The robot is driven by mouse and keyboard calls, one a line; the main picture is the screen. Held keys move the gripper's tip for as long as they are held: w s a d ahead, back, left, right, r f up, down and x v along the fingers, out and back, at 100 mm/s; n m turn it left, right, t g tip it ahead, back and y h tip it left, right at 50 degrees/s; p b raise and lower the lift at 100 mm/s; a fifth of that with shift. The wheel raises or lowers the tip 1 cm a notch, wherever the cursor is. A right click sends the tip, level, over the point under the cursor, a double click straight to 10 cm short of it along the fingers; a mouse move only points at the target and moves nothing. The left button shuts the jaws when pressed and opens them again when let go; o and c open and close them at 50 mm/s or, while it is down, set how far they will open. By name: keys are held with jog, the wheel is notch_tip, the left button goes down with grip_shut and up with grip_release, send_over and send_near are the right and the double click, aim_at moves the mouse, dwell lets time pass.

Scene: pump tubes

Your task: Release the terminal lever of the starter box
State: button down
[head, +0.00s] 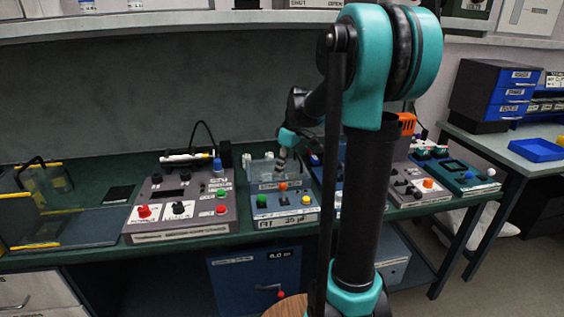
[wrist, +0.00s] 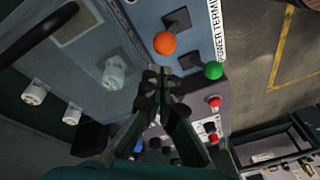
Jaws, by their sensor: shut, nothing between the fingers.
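A blue-grey box (head: 272,212) stands on the green bench in the head view. Its front label partly reads "POWER TERMI" in the wrist view; I cannot read which box is named the starter box. An orange ball-topped lever (head: 283,186) rises from it and also shows in the wrist view (wrist: 164,43). A green ball-topped lever (head: 261,201) is beside it, also in the wrist view (wrist: 213,70). My gripper (wrist: 158,82) is shut and empty, apart from both balls. In the head view, my gripper (head: 281,164) is above the box's rear part.
A grey control box (head: 182,203) with red, green and blue knobs is close on the left. White terminals (wrist: 114,70) stand behind the orange lever. More boxes (head: 426,182) stand to the right, partly behind my arm. The bench's front edge is close to the boxes.

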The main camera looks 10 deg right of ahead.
jog(key=shift+x, duration=2.25)
jog(key=shift+s, duration=0.15)
jog(key=shift+s+r+t, duration=0.15)
jog(key=shift+t, duration=0.15)
jog(key=shift+s+r+t, duration=0.2)
jog(key=shift+s+t, duration=0.25)
jog(key=shift+t, duration=0.25)
jog(key=shift+s+r+n+t, duration=0.2)
jog(key=shift+s+n+t, duration=0.1)
jog(key=shift+s+t, duration=0.8)
jog(key=s+t, duration=0.1)
jog(key=t, duration=0.1)
jog(key=s+t, duration=0.1)
jog(key=t, duration=0.1)
jog(key=shift+s+n, duration=0.3)
jog(key=shift+w, duration=0.1)
jog(key=shift+r, duration=0.2)
jog(key=shift+r, duration=0.65)
